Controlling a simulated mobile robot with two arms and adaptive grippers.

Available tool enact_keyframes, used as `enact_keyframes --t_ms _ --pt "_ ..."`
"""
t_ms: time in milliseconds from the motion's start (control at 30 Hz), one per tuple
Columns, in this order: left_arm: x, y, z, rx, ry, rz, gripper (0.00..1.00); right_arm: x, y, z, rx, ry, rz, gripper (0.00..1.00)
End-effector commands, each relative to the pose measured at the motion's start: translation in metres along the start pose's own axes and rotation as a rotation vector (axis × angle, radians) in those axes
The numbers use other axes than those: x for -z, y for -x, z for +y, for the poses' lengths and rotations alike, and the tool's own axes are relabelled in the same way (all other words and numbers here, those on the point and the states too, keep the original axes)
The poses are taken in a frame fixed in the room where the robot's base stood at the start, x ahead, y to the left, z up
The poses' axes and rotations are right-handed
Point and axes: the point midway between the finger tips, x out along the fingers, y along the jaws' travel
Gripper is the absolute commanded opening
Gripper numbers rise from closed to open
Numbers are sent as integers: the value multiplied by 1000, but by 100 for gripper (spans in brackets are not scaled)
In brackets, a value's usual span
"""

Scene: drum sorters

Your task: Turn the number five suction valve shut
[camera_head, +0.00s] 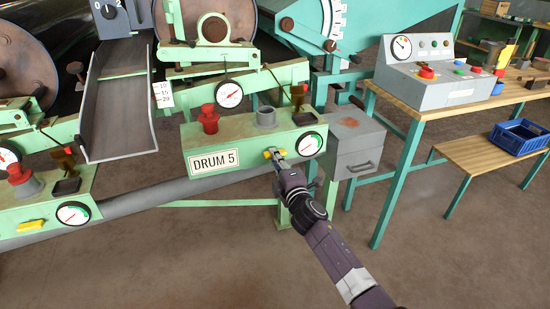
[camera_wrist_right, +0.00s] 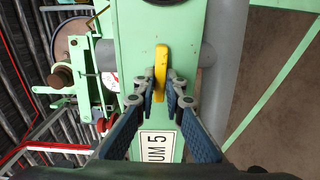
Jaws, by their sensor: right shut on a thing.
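The yellow handle of the suction valve (camera_head: 268,154) sits on the front of the green box with the DRUM 5 plate (camera_head: 214,161), to the right of the plate. My right gripper (camera_head: 279,155) reaches it from the lower right. In the right wrist view the yellow handle (camera_wrist_right: 161,62) lies lengthwise along the green box, and the fingers of my right gripper (camera_wrist_right: 160,86) are closed around its near part, one on each side. A round gauge (camera_head: 309,144) is on the box to the right of the handle. My left gripper is not in view.
A neighbouring green box at lower left has its own yellow handle (camera_head: 31,226) and gauge (camera_head: 73,213). A grey box with a handle (camera_head: 352,150) stands just right of my gripper. A wooden table (camera_head: 420,110) with a control console (camera_head: 428,68) is farther right. Floor in front is clear.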

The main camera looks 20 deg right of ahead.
Motion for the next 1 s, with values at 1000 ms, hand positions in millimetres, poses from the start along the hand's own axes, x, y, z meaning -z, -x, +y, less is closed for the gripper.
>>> enact_keyframes --t_ms 1000 --pt "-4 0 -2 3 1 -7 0 0 3 -1 1 18 0 28"
